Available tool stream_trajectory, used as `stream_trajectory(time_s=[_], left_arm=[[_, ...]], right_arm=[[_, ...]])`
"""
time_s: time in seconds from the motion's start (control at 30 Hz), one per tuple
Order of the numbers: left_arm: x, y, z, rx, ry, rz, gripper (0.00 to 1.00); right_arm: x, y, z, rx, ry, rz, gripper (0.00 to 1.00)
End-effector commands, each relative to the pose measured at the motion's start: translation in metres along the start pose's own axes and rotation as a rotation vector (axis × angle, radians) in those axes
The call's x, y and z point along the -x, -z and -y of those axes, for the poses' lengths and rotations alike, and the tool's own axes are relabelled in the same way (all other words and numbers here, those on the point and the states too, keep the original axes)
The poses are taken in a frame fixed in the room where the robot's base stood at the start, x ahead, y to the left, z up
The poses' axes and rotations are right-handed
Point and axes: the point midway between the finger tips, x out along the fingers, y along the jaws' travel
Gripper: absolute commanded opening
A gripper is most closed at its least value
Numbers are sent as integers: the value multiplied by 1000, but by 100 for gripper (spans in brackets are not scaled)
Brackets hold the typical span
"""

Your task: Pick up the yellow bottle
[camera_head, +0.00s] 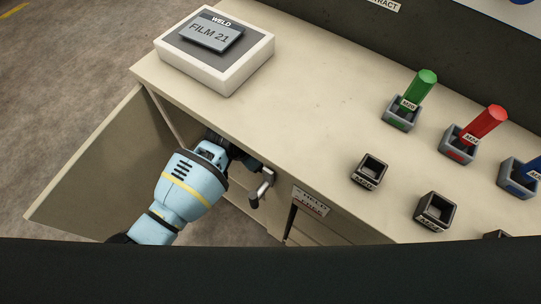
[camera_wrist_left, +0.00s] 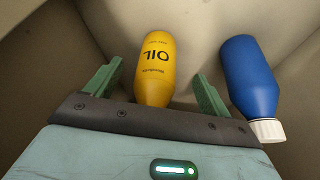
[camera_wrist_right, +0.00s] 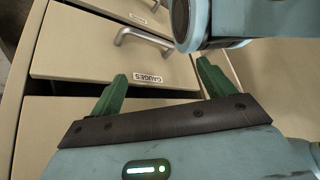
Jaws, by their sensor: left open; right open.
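The yellow bottle (camera_wrist_left: 156,68), labelled OIL, is inside the cabinet and shows in the left wrist view between the two green fingers of my left gripper (camera_wrist_left: 158,85). The fingers are open and stand apart on either side of it; I see no clear contact. The bottle is hidden in the head view, where my left arm (camera_head: 195,180) reaches into the open cabinet. My right gripper (camera_wrist_right: 160,88) is open and empty in front of the drawers.
A blue bottle (camera_wrist_left: 248,80) with a white cap lies right of the yellow one. The open cabinet door (camera_head: 90,165) is at the left. A drawer labelled GAUGES (camera_wrist_right: 110,55) has a metal handle. Coloured cylinders in holders, including a green one (camera_head: 420,88), stand on the countertop (camera_head: 300,95).

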Motion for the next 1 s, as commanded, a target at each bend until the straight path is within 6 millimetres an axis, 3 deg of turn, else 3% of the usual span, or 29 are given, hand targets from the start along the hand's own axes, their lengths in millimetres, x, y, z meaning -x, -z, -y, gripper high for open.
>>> stream_trajectory(time_s=[0.2,0.33,0.6,1.0], left_arm=[[-14,31,-1,0,-1,0,82],[-24,30,-1,0,-1,2,82],[-25,31,0,-1,0,0,82],[-25,30,0,0,0,0,29]], right_arm=[[-8,-7,-1,1,-1,7,81],[-12,-8,-1,1,-2,7,81],[-14,-2,-2,1,-3,-4,81],[-14,-2,-2,0,-4,-4,81]])
